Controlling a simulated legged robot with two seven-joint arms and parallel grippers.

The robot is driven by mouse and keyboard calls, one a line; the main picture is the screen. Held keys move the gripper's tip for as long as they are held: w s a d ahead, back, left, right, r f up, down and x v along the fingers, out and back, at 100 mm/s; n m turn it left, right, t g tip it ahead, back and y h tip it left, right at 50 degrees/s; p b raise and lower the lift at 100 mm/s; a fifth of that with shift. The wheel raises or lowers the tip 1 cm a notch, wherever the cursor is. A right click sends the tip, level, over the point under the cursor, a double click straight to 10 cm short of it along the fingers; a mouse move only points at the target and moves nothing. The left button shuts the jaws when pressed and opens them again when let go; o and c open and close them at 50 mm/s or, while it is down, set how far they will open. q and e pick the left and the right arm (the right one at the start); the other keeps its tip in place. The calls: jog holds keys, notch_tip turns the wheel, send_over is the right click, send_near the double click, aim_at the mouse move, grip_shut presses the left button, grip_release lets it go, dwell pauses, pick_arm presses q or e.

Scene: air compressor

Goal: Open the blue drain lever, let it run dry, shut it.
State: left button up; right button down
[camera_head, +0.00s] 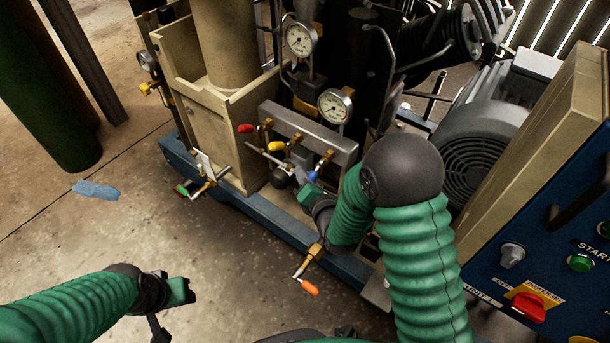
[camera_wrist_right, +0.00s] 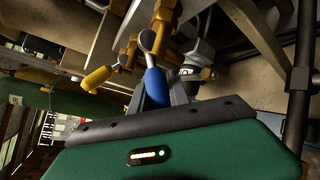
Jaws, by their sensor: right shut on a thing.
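The blue drain lever (camera_head: 314,176) is on the grey valve panel (camera_head: 300,128), in the middle of the head view. In the right wrist view the blue lever (camera_wrist_right: 155,86) hangs from a brass valve, with its lower end between the grey fingers. My right gripper (camera_head: 306,188) is shut on the blue lever; the same gripper (camera_wrist_right: 155,98) fills the lower part of the wrist view. My left gripper (camera_head: 176,296) is low at the left, over bare floor and away from the machine; its finger opening is unclear. No water flow can be made out.
A red lever (camera_head: 246,129) and a yellow lever (camera_head: 276,146) sit left of the blue one. An orange-handled valve (camera_head: 309,287) sticks out in front below my right arm. Gauges (camera_head: 334,106) stand above. A blue control box (camera_head: 540,240) stands at right. Floor at left is mostly clear.

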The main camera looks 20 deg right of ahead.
notch_tip(320, 180, up, 6)
jog(key=s+a+m+g+y+p, duration=0.1)
jog(key=m+g+y+p, duration=0.5)
jog(key=p, duration=1.7)
jog(key=shift+m+g, duration=0.5)
jog(key=shift+m, duration=0.3)
jog(key=c, duration=1.5)
grip_release()
